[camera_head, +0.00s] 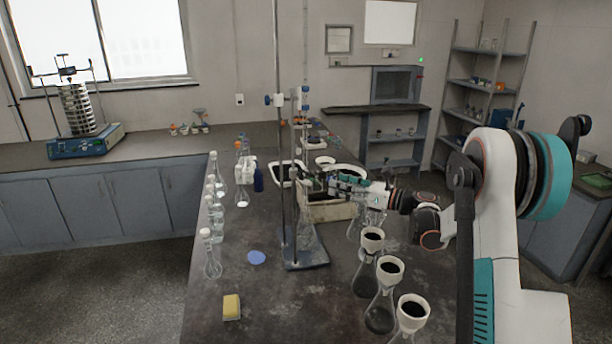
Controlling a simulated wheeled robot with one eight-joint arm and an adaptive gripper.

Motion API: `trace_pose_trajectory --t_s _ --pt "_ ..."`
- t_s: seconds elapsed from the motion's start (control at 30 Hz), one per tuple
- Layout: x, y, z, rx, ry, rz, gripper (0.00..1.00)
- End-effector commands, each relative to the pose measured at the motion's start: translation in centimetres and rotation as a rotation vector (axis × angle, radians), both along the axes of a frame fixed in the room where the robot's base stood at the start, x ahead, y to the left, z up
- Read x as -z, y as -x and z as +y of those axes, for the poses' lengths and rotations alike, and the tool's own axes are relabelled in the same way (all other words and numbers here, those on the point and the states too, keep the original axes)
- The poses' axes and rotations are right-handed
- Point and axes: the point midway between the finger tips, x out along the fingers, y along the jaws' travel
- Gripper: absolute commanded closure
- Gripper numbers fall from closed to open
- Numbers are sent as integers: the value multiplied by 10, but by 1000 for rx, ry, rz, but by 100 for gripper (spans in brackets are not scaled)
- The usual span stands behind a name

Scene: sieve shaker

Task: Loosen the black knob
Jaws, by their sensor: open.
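The sieve shaker stands on the counter at the far left under the window. It has a blue base (86,142) and a stack of pale sieves (77,108) between upright rods. A small dark knob-like part (67,71) sits at the top crossbar, too small to make out clearly. My gripper (322,182) is far to the right of the shaker, over the middle table near a pale box. It is open, and its fingertips are partly lost among the objects there. Nothing shows held in it.
The middle table (270,305) bears a tall metal stand (305,258), several flasks, a pale box (325,212), a blue disc (256,257) and a yellow sponge (231,307). Flasks with black-filled funnels stand near my arm. Open floor (110,295) lies left of the table.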

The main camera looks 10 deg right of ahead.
Motion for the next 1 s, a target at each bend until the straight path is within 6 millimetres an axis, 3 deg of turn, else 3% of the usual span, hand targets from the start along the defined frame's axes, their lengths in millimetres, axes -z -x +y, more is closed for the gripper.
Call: trace_pose_trajectory --t_s 0.6,1.0 --pt "0 -75 81 -3 3 -1 50" --pt "0 -88 95 -1 3 -1 50"
